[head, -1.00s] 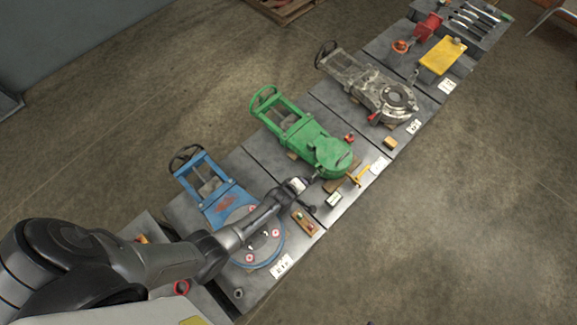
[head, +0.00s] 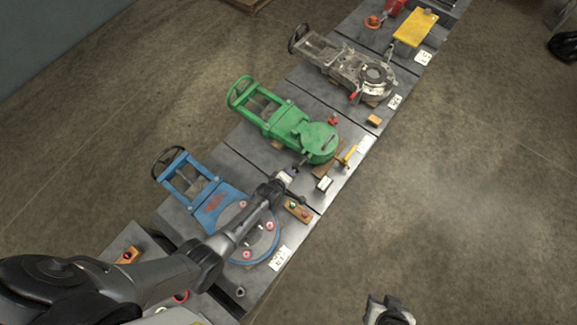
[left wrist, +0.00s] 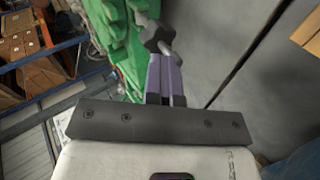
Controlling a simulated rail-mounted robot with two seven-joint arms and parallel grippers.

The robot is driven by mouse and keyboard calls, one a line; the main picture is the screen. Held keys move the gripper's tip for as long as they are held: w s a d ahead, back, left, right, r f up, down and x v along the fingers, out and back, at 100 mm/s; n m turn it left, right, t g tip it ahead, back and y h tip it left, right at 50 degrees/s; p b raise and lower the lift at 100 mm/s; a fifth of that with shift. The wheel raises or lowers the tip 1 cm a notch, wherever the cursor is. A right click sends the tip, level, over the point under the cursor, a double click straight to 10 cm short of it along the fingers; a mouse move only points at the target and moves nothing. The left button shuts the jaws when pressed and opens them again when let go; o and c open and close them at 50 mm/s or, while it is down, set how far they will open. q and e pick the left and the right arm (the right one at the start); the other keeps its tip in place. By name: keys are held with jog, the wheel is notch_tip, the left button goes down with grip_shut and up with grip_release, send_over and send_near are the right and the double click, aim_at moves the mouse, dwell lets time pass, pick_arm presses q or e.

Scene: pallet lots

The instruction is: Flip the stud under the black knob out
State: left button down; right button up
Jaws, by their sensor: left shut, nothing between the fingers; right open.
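A dark grey lobed knob (left wrist: 158,36), apparently the black knob, shows in the left wrist view, just past the purple fingertips and against the green valve (left wrist: 124,48). I cannot tell whether the fingers touch it. Its stud is mostly hidden. In the head view the green valve (head: 315,141) lies on the bench, with my left gripper (head: 297,169) at its near side. The purple fingers (left wrist: 165,80) are shut and empty. My right gripper (head: 388,310) is open, over the floor at the bottom edge, partly cut off.
A blue valve (head: 213,203) lies under my left arm. A grey valve (head: 345,68) stands farther along.

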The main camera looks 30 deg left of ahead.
pick_arm(q)
jog(key=shift+s+f, duration=0.15)
jog(key=shift+s, duration=0.05)
jog(key=shift+w+r+p, duration=0.1)
jog(key=shift+r+p, duration=0.25)
jog(key=shift+p, duration=0.05)
jog(key=w+d+r+p+v, duration=0.1)
jog(key=p+v, duration=0.4)
jog(key=v, duration=0.6)
jog(key=shift+a+r+p, duration=0.2)
jog(key=shift+r+p, duration=0.1)
jog(key=shift+r, duration=0.3)
